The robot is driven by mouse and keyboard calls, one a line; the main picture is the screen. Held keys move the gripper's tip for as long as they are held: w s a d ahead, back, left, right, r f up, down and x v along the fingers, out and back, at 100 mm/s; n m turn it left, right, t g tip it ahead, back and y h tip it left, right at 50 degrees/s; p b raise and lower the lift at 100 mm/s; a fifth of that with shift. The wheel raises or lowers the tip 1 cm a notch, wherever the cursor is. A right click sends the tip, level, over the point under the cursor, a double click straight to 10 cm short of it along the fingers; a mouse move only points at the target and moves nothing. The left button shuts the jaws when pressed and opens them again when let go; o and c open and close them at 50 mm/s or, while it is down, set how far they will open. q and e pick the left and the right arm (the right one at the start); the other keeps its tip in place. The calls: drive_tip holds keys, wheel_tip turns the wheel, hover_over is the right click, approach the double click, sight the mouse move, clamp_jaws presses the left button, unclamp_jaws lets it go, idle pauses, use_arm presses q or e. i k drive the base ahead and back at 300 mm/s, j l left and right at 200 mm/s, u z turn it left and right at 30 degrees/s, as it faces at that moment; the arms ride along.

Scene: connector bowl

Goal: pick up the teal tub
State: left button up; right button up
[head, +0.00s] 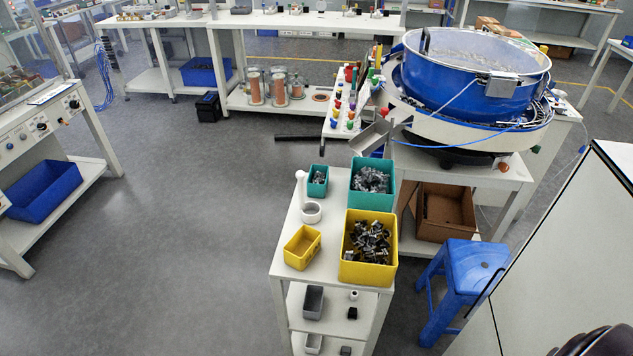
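Two teal tubs stand at the far end of the white shelf cart's top. The larger teal tub (355,192) is at the right corner and holds many grey metal parts. The smaller teal tub (317,193) stands to its left and holds some grey parts. Both are upright, and a gap separates them. Neither of my grippers is in view.
On the cart top (287,275) are a large yellow bin (367,272) with metal parts, a small yellow bin (302,247) and a white cup-like item (311,212). A blue stool (477,265) stands right. A blue bowl feeder (470,85) stands behind. Floor left is clear.

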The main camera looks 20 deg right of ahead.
sight(318, 179)
drive_tip(key=i+j, duration=0.2)
drive_tip(key=j, duration=0.15)
drive_tip(key=i+j+z, duration=0.1)
drive_tip(key=j, duration=0.3)
drive_tip(key=i+j, duration=0.25)
drive_tip(key=j, duration=0.15)
drive_tip(key=i+j+z, duration=0.1)
drive_tip(key=j, duration=0.25)
drive_tip(key=i, duration=0.1)
